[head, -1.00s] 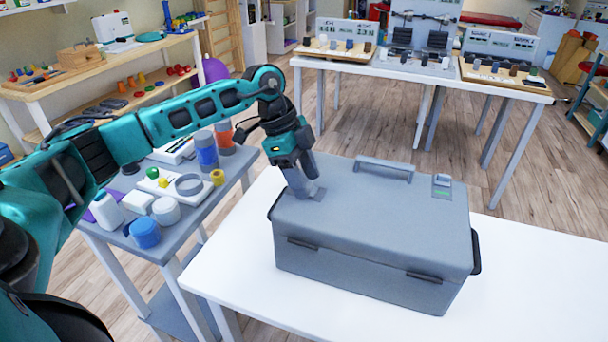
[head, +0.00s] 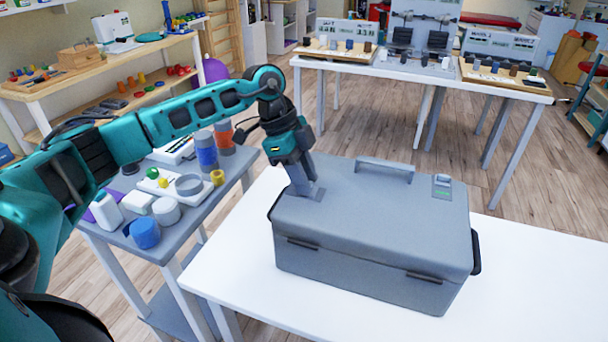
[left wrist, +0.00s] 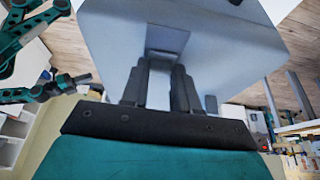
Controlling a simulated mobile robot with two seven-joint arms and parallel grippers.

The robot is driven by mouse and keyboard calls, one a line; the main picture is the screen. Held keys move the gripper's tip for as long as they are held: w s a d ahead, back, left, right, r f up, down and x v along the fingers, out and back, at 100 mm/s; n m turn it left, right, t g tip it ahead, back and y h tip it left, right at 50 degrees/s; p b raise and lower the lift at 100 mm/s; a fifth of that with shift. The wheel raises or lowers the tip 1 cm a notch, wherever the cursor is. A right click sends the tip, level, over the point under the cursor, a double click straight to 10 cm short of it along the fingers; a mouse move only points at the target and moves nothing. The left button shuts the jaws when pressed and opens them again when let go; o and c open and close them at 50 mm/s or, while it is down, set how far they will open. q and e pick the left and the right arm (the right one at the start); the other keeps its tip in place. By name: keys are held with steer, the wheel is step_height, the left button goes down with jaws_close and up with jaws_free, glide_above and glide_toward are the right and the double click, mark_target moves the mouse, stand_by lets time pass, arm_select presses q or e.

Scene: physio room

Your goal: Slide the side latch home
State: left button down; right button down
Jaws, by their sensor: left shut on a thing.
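The grey case (head: 370,228) stands shut on the white table, its handle (head: 385,168) on the lid. A small grey latch piece (head: 317,195) sits at the left end of the lid.
The white table (head: 235,262) is bare in front of the case and to its right. A grey side table (head: 215,205) at left holds bottles, jars and rolls. A long table (head: 420,72) with trays stands behind. Wooden shelves (head: 110,80) are at back left.

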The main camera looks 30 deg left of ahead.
mark_target(290, 188)
arm_select(q)
steer(key=a, duration=0.1)
steer(key=a+p, duration=0.1)
steer(key=shift+s+a+r, duration=0.1)
steer(key=shift+s+a, duration=0.2)
steer(key=shift+s, duration=0.05)
steer(key=shift+a, duration=0.15)
steer(key=c, duration=0.8)
jaws_free()
steer(key=shift+c, duration=0.2)
steer(key=v, duration=1.2)
steer(key=shift+r, duration=0.3)
